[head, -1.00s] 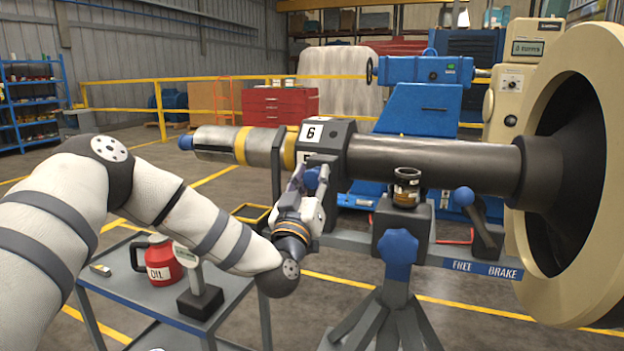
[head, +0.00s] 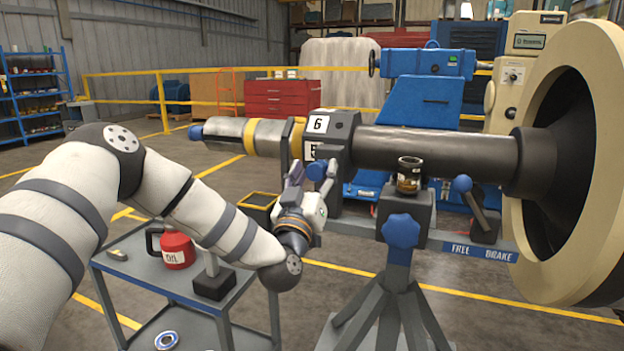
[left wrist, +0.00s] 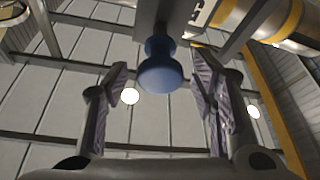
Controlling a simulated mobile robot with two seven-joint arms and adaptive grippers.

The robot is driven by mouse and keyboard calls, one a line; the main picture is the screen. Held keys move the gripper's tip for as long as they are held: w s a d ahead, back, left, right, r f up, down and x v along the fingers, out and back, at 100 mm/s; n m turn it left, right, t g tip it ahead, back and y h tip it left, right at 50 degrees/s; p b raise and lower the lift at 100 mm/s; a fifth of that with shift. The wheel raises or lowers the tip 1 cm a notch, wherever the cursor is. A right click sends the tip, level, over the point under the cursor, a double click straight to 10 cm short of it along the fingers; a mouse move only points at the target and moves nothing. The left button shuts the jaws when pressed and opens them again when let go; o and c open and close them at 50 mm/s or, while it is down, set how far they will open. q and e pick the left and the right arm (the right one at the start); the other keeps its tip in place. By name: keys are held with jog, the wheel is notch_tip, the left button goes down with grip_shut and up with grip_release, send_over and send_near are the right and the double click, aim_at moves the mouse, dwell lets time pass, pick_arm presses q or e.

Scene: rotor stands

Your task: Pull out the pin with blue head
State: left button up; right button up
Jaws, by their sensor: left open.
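The pin's blue head (head: 317,171) sticks out below the dark block with the number 6 (head: 338,135) on the rotor shaft. In the left wrist view the blue head (left wrist: 162,68) is a rounded knob at the upper middle, under a dark bracket. My left gripper (head: 310,176) is open just below that block, with a finger on either side of the blue head. In the left wrist view the fingers of my left gripper (left wrist: 163,85) stand apart, with clear gaps to the knob. The pin's shank is hidden. My right gripper is not in view.
A grey cart (head: 135,268) with a red oil can (head: 176,250) stands below my left arm. A stand with a blue knob (head: 399,232) and a jar (head: 409,175) is right of the gripper. A large cream wheel (head: 535,240) fills the right side.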

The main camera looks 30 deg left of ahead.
pick_arm(q)
jog(key=v, duration=1.1)
jog(key=shift+s, duration=0.35)
jog(key=shift+d+f, duration=0.1)
jog(key=shift+f, duration=0.05)
